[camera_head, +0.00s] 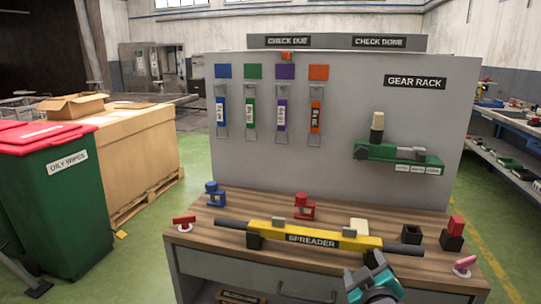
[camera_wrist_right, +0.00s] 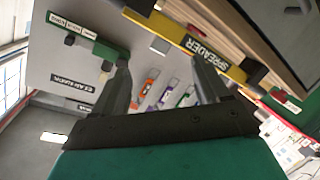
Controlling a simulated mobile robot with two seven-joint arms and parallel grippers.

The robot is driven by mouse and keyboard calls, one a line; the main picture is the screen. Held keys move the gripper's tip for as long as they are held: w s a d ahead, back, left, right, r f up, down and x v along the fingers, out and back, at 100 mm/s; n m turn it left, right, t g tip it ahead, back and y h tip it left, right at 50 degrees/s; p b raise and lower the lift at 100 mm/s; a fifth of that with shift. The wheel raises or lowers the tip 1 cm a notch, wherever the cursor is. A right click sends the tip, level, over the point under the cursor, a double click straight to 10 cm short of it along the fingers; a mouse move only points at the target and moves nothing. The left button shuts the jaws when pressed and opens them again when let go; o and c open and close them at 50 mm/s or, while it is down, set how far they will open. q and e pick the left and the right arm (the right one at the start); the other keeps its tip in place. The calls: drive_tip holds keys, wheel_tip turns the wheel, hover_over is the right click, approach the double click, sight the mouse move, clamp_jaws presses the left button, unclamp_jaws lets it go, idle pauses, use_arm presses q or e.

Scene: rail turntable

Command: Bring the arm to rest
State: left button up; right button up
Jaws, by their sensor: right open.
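My right gripper (camera_head: 374,260) is at the lower right of the head view, in front of the workbench near the right part of the yellow spreader bar (camera_head: 290,234). In the right wrist view its two grey fingers (camera_wrist_right: 162,75) stand wide apart with nothing held between them. The wrist picture is turned over, and the spreader bar (camera_wrist_right: 180,35) shows beyond the fingertips. The bar lies across the bench top with a dark rod end on each side. My left gripper is not in view.
The wooden bench (camera_head: 345,211) carries blue, red and black fittings. A grey gear rack panel (camera_head: 350,90) behind it holds several coloured tags and a green tool (camera_head: 395,153). A green bin (camera_head: 52,200) stands left. Green floor (camera_head: 135,262) lies open between.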

drive_tip(key=s+a+f+m+g+y, duration=0.1)
drive_tip(key=s+f, duration=0.4)
drive_tip(key=s, duration=0.3)
drive_tip(key=s+a+f+m+g+y+p, duration=0.1)
drive_tip(key=s+f+g, duration=0.1)
drive_tip(key=s+f, duration=0.3)
drive_tip(key=s+a+f+m+g+y, duration=0.1)
drive_tip(key=s+f, duration=0.4)
drive_tip(key=s, duration=0.8)
drive_tip(key=shift+f+m+g+y, duration=0.3)
drive_tip(key=shift+m+y, duration=0.2)
drive_tip(key=shift+m, duration=0.1)
drive_tip(key=shift+a, duration=0.1)
